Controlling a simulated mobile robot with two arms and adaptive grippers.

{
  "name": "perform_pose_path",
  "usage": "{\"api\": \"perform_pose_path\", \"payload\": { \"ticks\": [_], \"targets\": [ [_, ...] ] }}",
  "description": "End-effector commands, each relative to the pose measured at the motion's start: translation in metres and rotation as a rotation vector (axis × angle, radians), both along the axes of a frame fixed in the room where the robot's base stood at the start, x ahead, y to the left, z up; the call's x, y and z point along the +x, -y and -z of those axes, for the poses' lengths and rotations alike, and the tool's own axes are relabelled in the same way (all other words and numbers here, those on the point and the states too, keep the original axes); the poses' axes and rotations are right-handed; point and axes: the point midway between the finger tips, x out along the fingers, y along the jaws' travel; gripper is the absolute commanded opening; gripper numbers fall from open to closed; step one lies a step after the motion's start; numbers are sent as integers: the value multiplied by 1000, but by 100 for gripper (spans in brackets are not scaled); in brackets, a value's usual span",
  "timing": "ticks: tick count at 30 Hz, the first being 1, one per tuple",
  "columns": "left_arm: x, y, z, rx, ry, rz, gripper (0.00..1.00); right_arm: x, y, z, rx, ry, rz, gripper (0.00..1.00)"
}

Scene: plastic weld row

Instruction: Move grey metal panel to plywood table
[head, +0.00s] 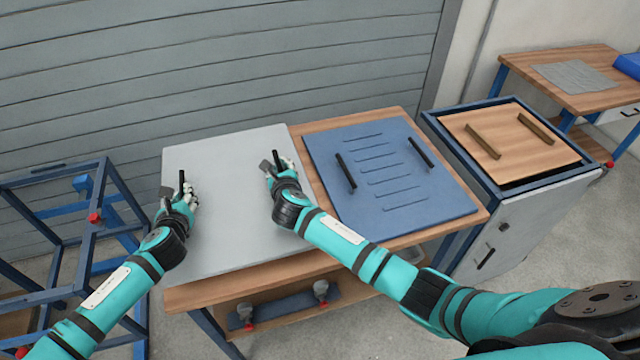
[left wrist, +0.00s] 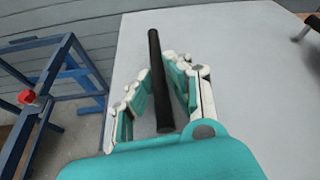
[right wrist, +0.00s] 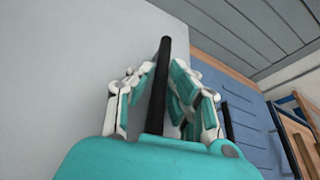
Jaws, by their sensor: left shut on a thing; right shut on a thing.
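The grey metal panel (head: 228,212) is a flat light-grey sheet over the left part of a wooden-topped table (head: 320,190). I cannot tell if it rests on the top or is held just above it. It has two black bar handles. My left gripper (head: 181,197) is shut on the left handle (left wrist: 158,80). My right gripper (head: 283,174) is shut on the right handle (right wrist: 159,85). The fingers stand on both sides of each bar, and the handles are partly hidden by them in the head view.
A blue slotted panel (head: 390,178) with two black handles lies right of the grey panel. A blue-framed cabinet (head: 520,215) with a wooden panel (head: 510,140) stands further right. An empty blue frame (head: 100,215) stands left. Another wooden table (head: 560,75) is at the back right.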

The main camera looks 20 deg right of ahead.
Motion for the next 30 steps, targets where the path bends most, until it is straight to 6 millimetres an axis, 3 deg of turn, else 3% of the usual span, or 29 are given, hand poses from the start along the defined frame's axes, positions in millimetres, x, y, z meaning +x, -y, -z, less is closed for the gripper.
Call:
{"api": "perform_pose_path", "payload": {
  "ticks": [1, 5, 30],
  "targets": [
    [1, 0, 9, -1, 4, 0, 0, 1, -1, 9, 1, 5, -2, 0],
    [1, 0, 16, -1, 4, 1, 0, 1, -1, 16, 1, 5, -2, 0],
    [1, 1, 28, -1, 3, 1, 0, 1, 0, 28, 1, 4, 0, 0]
  ]
}}
